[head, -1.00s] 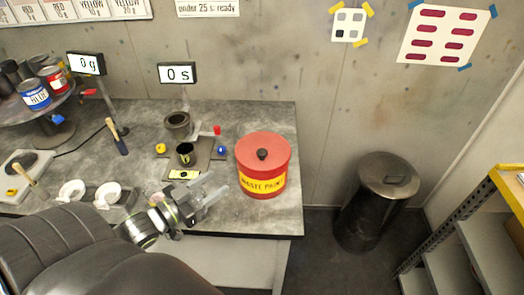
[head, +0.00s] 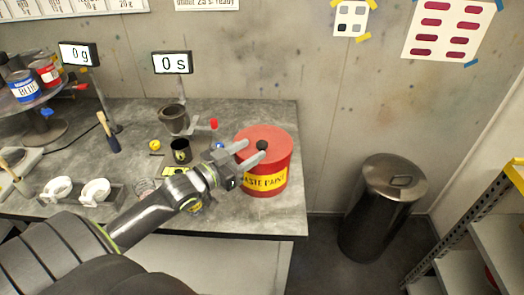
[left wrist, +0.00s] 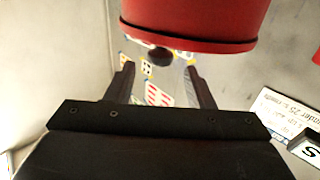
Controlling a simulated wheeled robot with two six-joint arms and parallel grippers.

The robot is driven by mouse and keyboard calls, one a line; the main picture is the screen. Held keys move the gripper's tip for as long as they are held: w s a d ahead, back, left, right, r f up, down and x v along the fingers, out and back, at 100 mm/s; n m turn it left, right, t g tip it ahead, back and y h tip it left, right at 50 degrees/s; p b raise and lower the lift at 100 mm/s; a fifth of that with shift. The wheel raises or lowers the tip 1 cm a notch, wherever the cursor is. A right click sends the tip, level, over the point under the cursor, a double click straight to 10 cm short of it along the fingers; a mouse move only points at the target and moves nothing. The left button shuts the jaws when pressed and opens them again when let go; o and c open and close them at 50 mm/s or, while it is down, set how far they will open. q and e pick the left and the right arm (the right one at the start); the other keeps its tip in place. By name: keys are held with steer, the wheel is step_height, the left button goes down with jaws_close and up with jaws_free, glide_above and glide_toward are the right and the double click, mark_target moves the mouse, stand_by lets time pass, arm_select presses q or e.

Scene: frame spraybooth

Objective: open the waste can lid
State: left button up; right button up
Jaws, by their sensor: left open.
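The waste can (head: 268,182) is a red round can with a yellow "WASTE PAINT" label, standing on the right part of the bench. Its red lid (head: 272,138) is on, with a black knob (head: 262,145) on top. My left gripper (head: 254,149) is open and empty, reaching over the lid with its fingertips close to the knob. My right gripper is not in view.
A dark cup (head: 181,151) and a timer display (head: 172,62) stand left of the can. A metal bin (head: 383,195) stands on the floor to the right, beside a shelf rack (head: 470,225).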

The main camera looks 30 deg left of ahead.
mark_target(258, 146)
arm_select(q)
steer(key=shift+b+x, duration=0.45)
steer(key=shift+x, duration=2.05)
jaws_close()
